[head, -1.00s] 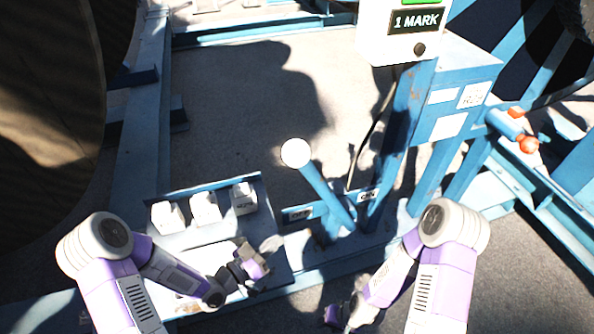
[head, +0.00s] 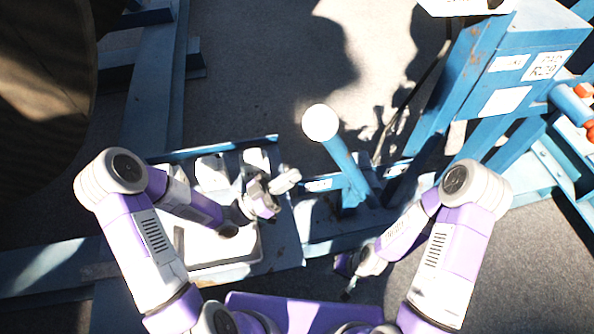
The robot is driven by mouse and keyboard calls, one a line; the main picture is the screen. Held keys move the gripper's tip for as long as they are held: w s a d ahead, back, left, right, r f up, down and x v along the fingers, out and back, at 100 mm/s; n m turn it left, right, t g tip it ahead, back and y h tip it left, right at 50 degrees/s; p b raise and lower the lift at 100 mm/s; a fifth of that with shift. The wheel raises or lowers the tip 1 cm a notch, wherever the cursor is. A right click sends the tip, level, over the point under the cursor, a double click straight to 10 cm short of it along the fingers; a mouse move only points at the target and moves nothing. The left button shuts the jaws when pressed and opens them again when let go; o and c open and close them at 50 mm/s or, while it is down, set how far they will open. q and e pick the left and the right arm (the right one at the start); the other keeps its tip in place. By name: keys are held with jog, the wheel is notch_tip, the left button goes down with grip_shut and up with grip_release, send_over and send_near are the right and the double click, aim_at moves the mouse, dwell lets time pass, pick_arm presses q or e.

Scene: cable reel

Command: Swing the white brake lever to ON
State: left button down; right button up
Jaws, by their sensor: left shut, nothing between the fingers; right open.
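The brake lever is a blue bar (head: 346,168) with a round white knob (head: 320,123) on top. It leans up and to the left from its pivot on the blue frame. A small white label plate (head: 319,185) is left of its base and another (head: 397,169) is right of it; their words are too small to read now. My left gripper (head: 290,180) is shut and empty, left of the lever bar and below the knob, apart from it. My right gripper (head: 345,280) is low, below the lever base near the frame's front edge, open and empty.
White blocks (head: 212,172) stand in a blue-edged tray left of the lever. A blue post and box (head: 520,75) with labels rise at the right. A large dark reel (head: 45,95) fills the upper left. Floor behind the lever is clear.

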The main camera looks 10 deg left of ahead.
pick_arm(q)
jog(key=x, duration=0.8)
jog(key=shift+w+d+r, duration=0.1)
jog(key=shift+w+d, duration=0.05)
jog(key=shift+d, duration=0.05)
